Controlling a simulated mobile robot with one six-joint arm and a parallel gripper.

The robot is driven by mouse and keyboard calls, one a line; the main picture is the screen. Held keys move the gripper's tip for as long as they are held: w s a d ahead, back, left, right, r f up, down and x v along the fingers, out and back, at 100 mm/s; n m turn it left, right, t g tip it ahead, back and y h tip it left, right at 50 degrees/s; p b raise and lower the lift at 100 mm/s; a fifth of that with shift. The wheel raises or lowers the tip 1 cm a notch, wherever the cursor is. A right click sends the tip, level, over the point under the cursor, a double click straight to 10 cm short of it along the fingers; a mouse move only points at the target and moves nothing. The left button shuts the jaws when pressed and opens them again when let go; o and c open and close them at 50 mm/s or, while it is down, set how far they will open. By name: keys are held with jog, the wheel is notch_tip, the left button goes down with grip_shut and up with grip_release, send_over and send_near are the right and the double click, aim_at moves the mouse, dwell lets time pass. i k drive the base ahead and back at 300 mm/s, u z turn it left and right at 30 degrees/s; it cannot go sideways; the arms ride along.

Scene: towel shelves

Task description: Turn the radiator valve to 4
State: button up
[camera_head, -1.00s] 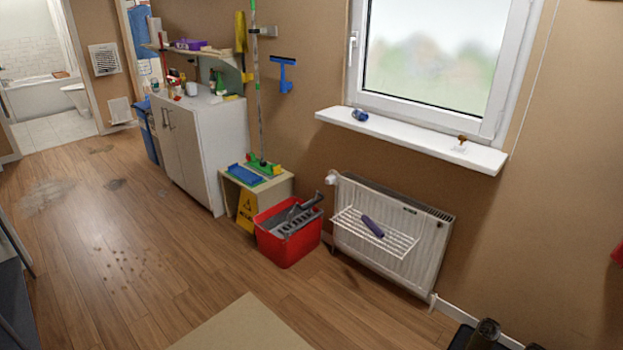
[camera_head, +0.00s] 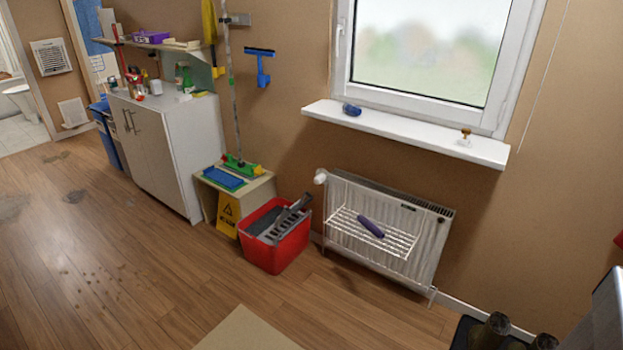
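The white radiator (camera_head: 390,205) hangs on the wall under the window. Its white valve knob (camera_head: 320,177) sticks out at the radiator's upper left corner. The knob is too small here for me to read its number or setting. A white wire rack (camera_head: 345,222) hangs on the radiator's front with a purple rolled item (camera_head: 370,227) on it. My gripper is not in view.
A red bucket (camera_head: 281,252) stands on the floor left of the radiator, beside a small wooden stand (camera_head: 262,190) and a yellow sign (camera_head: 228,214). A white cabinet (camera_head: 181,155) stands further left. The wooden floor in front is mostly clear.

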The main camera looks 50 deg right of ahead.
aim_at(321, 178)
jog(key=z, duration=0.15)
jog(key=i, duration=1.5)
jog(key=z, duration=0.45)
